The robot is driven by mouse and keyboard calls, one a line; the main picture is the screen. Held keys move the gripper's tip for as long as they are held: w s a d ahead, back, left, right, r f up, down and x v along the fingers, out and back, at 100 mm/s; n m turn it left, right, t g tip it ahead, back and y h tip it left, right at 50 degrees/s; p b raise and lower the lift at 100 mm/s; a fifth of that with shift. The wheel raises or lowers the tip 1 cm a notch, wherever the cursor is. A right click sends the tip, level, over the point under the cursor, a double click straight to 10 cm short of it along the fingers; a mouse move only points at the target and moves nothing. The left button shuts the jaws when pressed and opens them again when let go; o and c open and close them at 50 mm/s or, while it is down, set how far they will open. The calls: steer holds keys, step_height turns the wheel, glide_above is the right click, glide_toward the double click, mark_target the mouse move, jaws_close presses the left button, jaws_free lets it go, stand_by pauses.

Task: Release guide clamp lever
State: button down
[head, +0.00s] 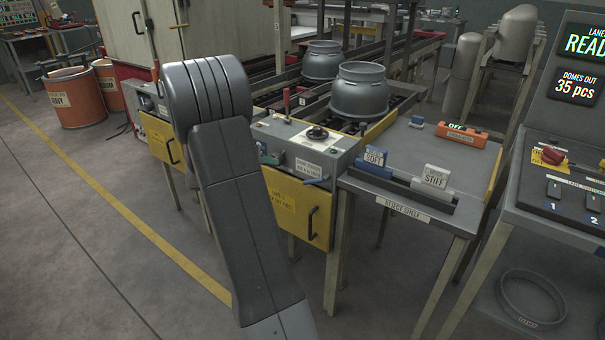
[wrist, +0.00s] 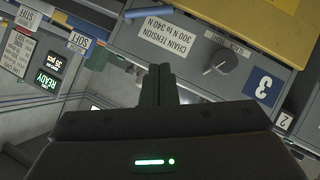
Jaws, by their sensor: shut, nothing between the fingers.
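No lever in view carries a label I can read as guide clamp. My gripper is hidden behind my own arm there. In the wrist view my gripper (wrist: 160,70) is shut and empty, its fingertips in front of the box with the "chain tension" label (wrist: 163,36). A blue handle (wrist: 142,13) lies above the fingertips, a green part (wrist: 97,56) to their left, and a dark knob (wrist: 219,62) to their right.
Grey collared vessels (head: 360,92) sit on the conveyor behind. A yellow door (head: 298,208) hangs below the box. The floor at left is clear up to orange drums (head: 75,97).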

steer(key=shift+d, duration=0.1)
steer(key=s+f+x, duration=0.2)
steer(key=x, duration=1)
steer(key=shift+d+f, duration=0.2)
steer(key=shift+f, duration=0.1)
steer(key=shift+w+f, duration=0.1)
steer(key=shift+w, duration=0.05)
steer(key=shift+f+b, duration=0.2)
steer(key=shift+b, duration=0.2)
